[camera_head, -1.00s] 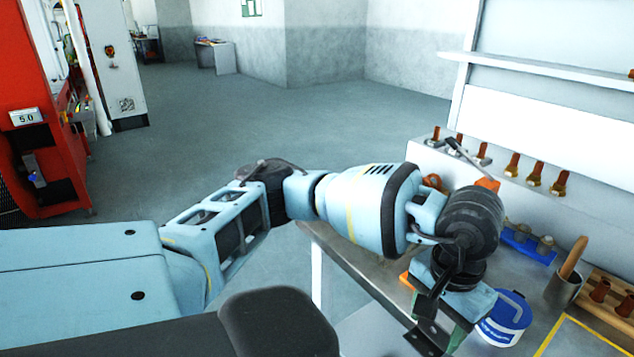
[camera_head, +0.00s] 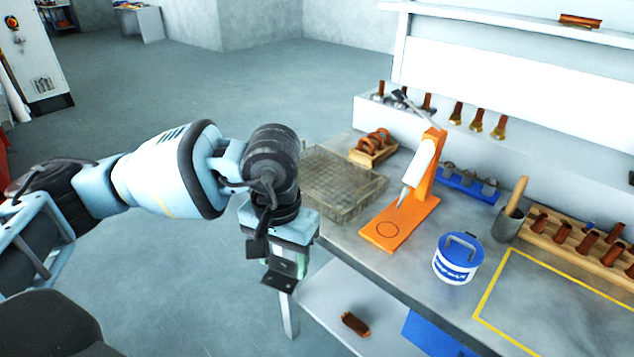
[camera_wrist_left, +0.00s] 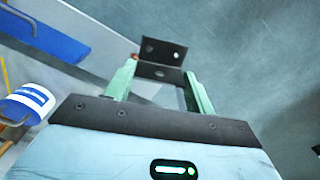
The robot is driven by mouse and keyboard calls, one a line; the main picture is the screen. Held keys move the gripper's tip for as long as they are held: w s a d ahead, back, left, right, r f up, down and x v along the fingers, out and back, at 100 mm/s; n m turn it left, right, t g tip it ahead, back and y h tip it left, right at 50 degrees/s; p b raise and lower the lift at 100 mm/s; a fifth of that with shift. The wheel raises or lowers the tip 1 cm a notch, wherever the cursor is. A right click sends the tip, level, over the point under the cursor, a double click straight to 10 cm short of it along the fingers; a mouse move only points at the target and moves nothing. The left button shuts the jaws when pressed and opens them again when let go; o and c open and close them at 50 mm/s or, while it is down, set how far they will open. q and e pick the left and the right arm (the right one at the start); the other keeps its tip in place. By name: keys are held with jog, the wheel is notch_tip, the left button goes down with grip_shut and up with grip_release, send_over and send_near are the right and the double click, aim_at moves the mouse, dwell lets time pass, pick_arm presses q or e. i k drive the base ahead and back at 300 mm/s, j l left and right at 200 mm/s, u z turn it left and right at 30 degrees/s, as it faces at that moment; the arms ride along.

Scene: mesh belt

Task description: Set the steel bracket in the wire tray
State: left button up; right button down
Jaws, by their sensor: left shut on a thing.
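The steel bracket (camera_head: 280,283) is a dark L-shaped plate with holes. My left gripper (camera_head: 286,262) is shut on it and holds it in the air by the table's left end. In the left wrist view the bracket (camera_wrist_left: 162,52) sits between the green fingers of the gripper (camera_wrist_left: 160,80). The wire tray (camera_head: 331,172) is a shallow mesh basket on the table's far left corner, behind and right of the gripper. It looks empty. My right gripper is out of view.
An orange stand (camera_head: 413,211) with a white tube is right of the tray. A wooden rack of copper rings (camera_head: 373,152) is behind it. A blue-lidded tub (camera_head: 457,259) stands nearer the front. A lower shelf (camera_head: 355,300) holds a brown part. The yellow-framed area (camera_head: 555,310) is clear.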

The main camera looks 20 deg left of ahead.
aim_at(326, 184)
jog(key=i+j, duration=0.6)
jog(key=i, duration=0.15)
